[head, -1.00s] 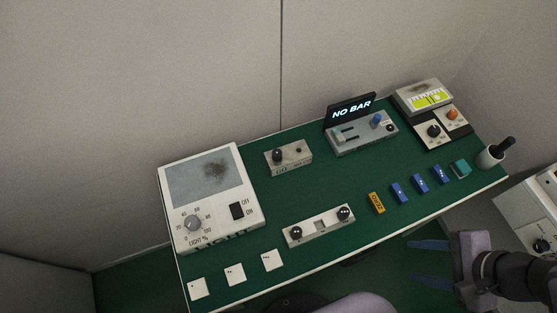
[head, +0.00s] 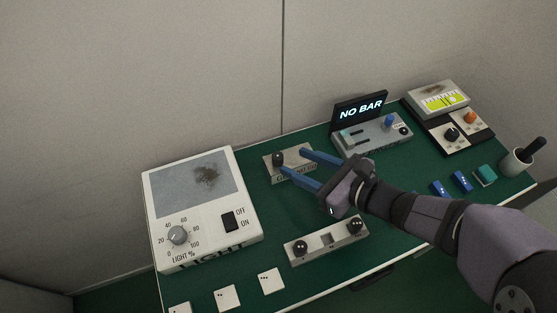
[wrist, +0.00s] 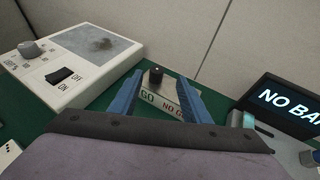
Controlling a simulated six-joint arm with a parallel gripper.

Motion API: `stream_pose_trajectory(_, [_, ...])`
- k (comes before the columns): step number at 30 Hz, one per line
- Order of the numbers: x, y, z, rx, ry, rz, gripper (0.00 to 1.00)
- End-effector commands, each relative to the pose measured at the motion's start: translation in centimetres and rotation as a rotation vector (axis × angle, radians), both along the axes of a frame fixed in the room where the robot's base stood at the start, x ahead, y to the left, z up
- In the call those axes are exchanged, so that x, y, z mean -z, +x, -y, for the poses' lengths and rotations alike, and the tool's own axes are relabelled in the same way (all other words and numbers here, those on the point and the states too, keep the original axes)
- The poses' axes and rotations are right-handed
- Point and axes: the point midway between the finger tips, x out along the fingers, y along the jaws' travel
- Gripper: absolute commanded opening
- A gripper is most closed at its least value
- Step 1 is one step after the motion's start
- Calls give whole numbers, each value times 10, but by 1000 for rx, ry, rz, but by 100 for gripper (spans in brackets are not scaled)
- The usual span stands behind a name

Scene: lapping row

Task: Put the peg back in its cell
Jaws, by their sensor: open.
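A peg with a black knob (head: 278,158) stands upright at the GO end of a pale gauge block marked GO and NO GO (head: 272,174). In the wrist view the black knob (wrist: 156,76) shows beyond and between my fingers, above the block's label (wrist: 172,106). My gripper (head: 292,161) is open, its blue fingers reaching over the block from the right. Nothing is between them that I can make out as held. A long pale holder (head: 312,246) at the table's front has a black knob at each end and an empty square cell in the middle.
A light box (head: 162,215) stands left of the block. A grey device (head: 372,138) with a NO BAR display (head: 360,107) is behind right. White tiles (head: 271,281), blue blocks (head: 461,181) and a dark-handled cup (head: 517,161) lie around. Green table is bare between block and holder.

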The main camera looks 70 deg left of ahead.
Motion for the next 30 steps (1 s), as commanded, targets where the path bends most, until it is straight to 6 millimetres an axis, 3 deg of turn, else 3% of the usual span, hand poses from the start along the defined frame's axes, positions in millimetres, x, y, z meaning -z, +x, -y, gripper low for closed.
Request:
stream_pose_trajectory(14, [9, -11, -19, -2, -1, 3, 43])
stream_pose_trajectory(22, [18, -29, -42, -5, -3, 3, 43])
stream_pose_trajectory(30, [26, -35, -57, -1, -1, 3, 43])
